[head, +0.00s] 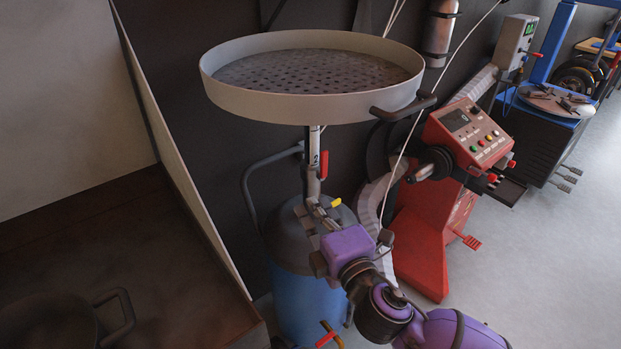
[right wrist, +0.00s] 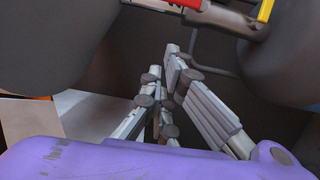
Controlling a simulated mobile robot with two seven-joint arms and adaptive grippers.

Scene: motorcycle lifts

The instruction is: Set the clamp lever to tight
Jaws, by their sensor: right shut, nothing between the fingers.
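A short red lever (head: 323,163) stands against the pale upright tube (head: 312,140) of the oil drainer. A small yellow lever (head: 335,203) sits lower, at the tank top. I cannot tell from the look alone which of them is the clamp lever. In the right wrist view, the red lever (right wrist: 190,4) and yellow lever (right wrist: 265,10) show at the top edge, cut off. My right gripper (head: 313,207) is shut and empty in front of the tube's foot, below the red lever. Its fingers (right wrist: 166,66) also show in the right wrist view. My left gripper is out of view.
A wide round pan (head: 228,97) with a perforated plate tops the tube. The blue tank (head: 305,290) stands below, with a grey handle (head: 248,192) at its left. A red machine (head: 415,240) stands close on the right. Grey floor (head: 560,270) is open beyond it.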

